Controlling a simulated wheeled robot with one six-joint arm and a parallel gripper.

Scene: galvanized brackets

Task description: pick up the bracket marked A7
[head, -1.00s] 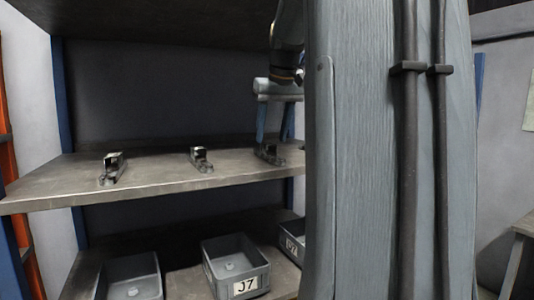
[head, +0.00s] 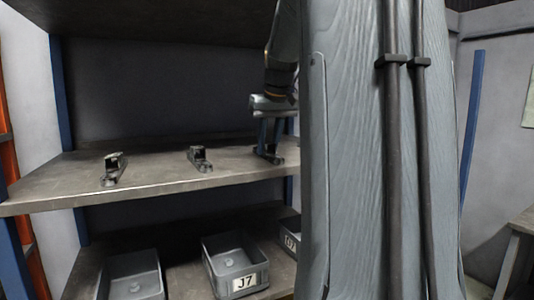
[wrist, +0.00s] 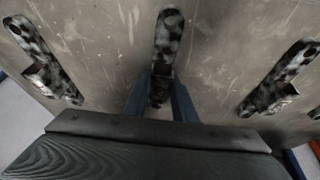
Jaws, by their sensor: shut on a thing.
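A galvanized bracket (wrist: 166,35) lies between the two blue fingers of my gripper (wrist: 160,98) in the wrist view. The fingers are shut on its near end. In the head view my gripper (head: 268,150) reaches down to this bracket (head: 275,158) on the shelf, and the bracket appears to rest there still. Two more brackets stand to its left in the head view, one in the middle (head: 199,159) and one at far left (head: 115,169). No marking is readable on any bracket, so I cannot tell which is A7.
The grey shelf (head: 60,190) holds the brackets in a spaced row. In the wrist view, neighbours lie left (wrist: 42,62) and right (wrist: 280,80). Below stand grey bins, one labelled J7 (head: 236,262). My arm hides the right of the head view.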

